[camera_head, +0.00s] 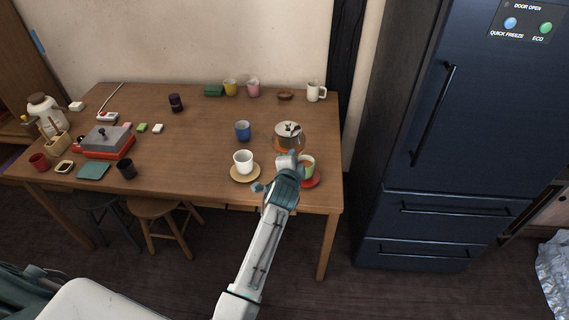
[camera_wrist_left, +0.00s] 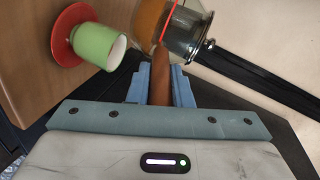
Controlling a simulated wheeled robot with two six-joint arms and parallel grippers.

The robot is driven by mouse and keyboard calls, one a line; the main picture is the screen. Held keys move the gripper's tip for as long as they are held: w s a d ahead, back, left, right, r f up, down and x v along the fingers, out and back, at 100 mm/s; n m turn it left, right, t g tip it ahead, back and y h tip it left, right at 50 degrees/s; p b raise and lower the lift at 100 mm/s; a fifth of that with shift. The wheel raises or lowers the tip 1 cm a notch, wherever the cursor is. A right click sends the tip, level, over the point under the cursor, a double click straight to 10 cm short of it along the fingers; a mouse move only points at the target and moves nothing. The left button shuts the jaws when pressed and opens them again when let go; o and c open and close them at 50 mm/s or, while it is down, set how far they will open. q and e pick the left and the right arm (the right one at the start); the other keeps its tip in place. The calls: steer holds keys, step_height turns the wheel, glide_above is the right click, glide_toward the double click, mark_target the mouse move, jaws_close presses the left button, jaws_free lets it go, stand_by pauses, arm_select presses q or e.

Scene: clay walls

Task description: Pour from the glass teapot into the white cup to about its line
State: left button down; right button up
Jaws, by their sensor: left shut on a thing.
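The glass teapot (camera_head: 289,145) has a metal lid and amber liquid and looks upright near the table's right end. I cannot tell whether its base touches the table. My left gripper (camera_head: 287,166) is in front of it. In the left wrist view the gripper (camera_wrist_left: 160,85) is shut on the teapot's brown handle (camera_wrist_left: 160,78), with part of the teapot's body (camera_wrist_left: 152,22) beyond, cut off by the frame. The white cup (camera_head: 243,158) stands upright on a tan saucer (camera_head: 245,178), left of the gripper. Its line and inside level cannot be made out. My right gripper is not in view.
A green cup (camera_head: 309,161) on a red saucer (camera_head: 314,183) stands close right of the gripper. A blue cup (camera_head: 243,130) stands behind the white cup. Several cups line the back edge. The table middle (camera_head: 190,150) is mostly clear. A dark blue fridge (camera_head: 480,130) stands right.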

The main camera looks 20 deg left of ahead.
arm_select(q)
steer(key=shift+a, duration=0.2)
steer(key=shift+n+t, duration=0.3)
steer(key=shift+n, duration=0.6)
steer(key=a+b, duration=0.1)
steer(key=s+a+f+b, duration=0.2)
steer(key=a, duration=0.1)
steer(key=shift+a, duration=0.1)
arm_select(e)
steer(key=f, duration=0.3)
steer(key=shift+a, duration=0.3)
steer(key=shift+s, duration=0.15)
arm_select(q)
steer(key=shift+s+a+f+n+h+b, duration=0.1)
steer(key=shift+f+n+h+b, duration=0.2)
steer(key=shift+f+b, duration=0.5)
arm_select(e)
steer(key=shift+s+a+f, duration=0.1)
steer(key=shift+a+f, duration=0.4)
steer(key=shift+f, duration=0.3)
